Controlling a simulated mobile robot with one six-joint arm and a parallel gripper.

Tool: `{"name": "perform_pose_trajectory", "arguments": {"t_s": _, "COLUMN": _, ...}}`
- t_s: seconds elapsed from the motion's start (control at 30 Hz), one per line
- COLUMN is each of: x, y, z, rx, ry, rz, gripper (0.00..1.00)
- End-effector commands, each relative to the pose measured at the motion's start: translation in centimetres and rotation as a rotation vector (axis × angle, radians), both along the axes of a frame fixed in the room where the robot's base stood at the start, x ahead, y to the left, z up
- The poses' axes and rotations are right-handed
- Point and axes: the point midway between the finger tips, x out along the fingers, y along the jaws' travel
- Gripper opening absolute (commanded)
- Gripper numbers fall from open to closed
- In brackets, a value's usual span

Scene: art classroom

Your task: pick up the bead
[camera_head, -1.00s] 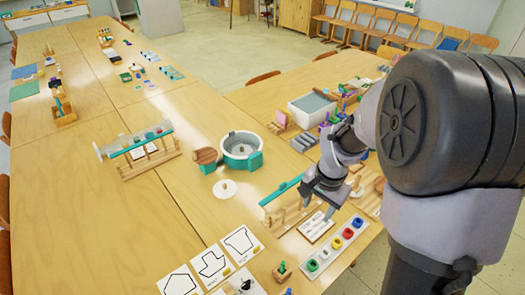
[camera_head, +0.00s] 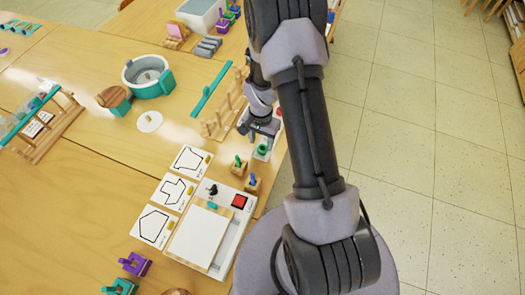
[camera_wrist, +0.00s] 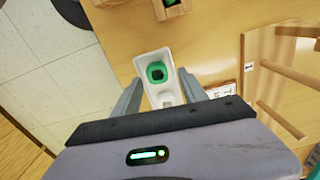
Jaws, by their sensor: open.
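A green ring-shaped bead (camera_wrist: 157,73) with a dark hole sits in one end of a white tray (camera_wrist: 167,99) in the wrist view. My gripper (camera_wrist: 159,80) is open, with one finger on each side of that end of the tray; no contact with the bead shows. The rest of the tray is hidden behind my gripper body. In the head view, the green bead (camera_head: 262,150) shows just below my gripper (camera_head: 260,131), near the table's right edge.
A wooden rack with a teal bar (camera_head: 211,90) stands left of my gripper. Floor (camera_head: 430,150) lies right of the table.

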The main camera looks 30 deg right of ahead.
Motion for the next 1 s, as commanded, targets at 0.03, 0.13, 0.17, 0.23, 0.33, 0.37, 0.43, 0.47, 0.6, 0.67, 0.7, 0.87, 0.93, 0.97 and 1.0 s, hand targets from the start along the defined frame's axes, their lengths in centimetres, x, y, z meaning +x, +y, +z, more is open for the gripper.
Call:
{"name": "perform_pose_trajectory", "arguments": {"t_s": 0.03, "x": -0.1, "y": -0.1, "z": -1.6, "rx": 0.001, "ry": 0.002, "rz": 0.0, "gripper": 0.5}}
{"name": "perform_pose_trajectory", "arguments": {"t_s": 0.13, "x": 0.0, "y": -0.1, "z": -2.9, "rx": 0.0, "ry": 0.0, "rz": 0.0, "gripper": 0.5}}
{"name": "perform_pose_trajectory", "arguments": {"t_s": 0.17, "x": 0.0, "y": -0.1, "z": -3.0, "rx": 0.0, "ry": 0.0, "rz": 0.0, "gripper": 0.5}}
{"name": "perform_pose_trajectory", "arguments": {"t_s": 0.23, "x": 0.0, "y": -0.1, "z": -2.8, "rx": 0.001, "ry": -0.001, "rz": 0.0, "gripper": 0.5}}
{"name": "perform_pose_trajectory", "arguments": {"t_s": 0.33, "x": 0.0, "y": -0.1, "z": -2.8, "rx": 0.0, "ry": 0.0, "rz": 0.0, "gripper": 0.47}}
{"name": "perform_pose_trajectory", "arguments": {"t_s": 0.37, "x": 0.0, "y": -0.1, "z": -2.8, "rx": 0.0, "ry": 0.0, "rz": 0.0, "gripper": 0.41}}
{"name": "perform_pose_trajectory", "arguments": {"t_s": 0.43, "x": 0.0, "y": -0.1, "z": -2.7, "rx": 0.0, "ry": 0.0, "rz": 0.0, "gripper": 0.27}}
{"name": "perform_pose_trajectory", "arguments": {"t_s": 0.47, "x": 0.0, "y": -0.1, "z": -2.7, "rx": 0.0, "ry": 0.0, "rz": 0.0, "gripper": 0.21}}
{"name": "perform_pose_trajectory", "arguments": {"t_s": 0.6, "x": 0.0, "y": -0.1, "z": -2.7, "rx": 0.0, "ry": 0.0, "rz": 0.0, "gripper": 0.0}}
{"name": "perform_pose_trajectory", "arguments": {"t_s": 0.67, "x": 0.0, "y": -0.1, "z": -2.7, "rx": 0.0, "ry": 0.0, "rz": 0.0, "gripper": 0.0}}
{"name": "perform_pose_trajectory", "arguments": {"t_s": 0.7, "x": 0.0, "y": -0.1, "z": -2.7, "rx": 0.0, "ry": 0.0, "rz": 0.0, "gripper": 0.0}}
{"name": "perform_pose_trajectory", "arguments": {"t_s": 0.87, "x": 0.0, "y": -0.1, "z": -2.5, "rx": 0.0, "ry": 0.0, "rz": 0.0, "gripper": 0.0}}
{"name": "perform_pose_trajectory", "arguments": {"t_s": 0.93, "x": 0.0, "y": -0.1, "z": -1.9, "rx": 0.0, "ry": -0.001, "rz": 0.0, "gripper": 0.0}}
{"name": "perform_pose_trajectory", "arguments": {"t_s": 0.97, "x": 0.0, "y": -0.1, "z": -1.6, "rx": 0.001, "ry": -0.001, "rz": 0.0, "gripper": 0.0}}
{"name": "perform_pose_trajectory", "arguments": {"t_s": 1.0, "x": 0.0, "y": -0.1, "z": -1.0, "rx": 0.0, "ry": 0.0, "rz": 0.0, "gripper": 0.0}}
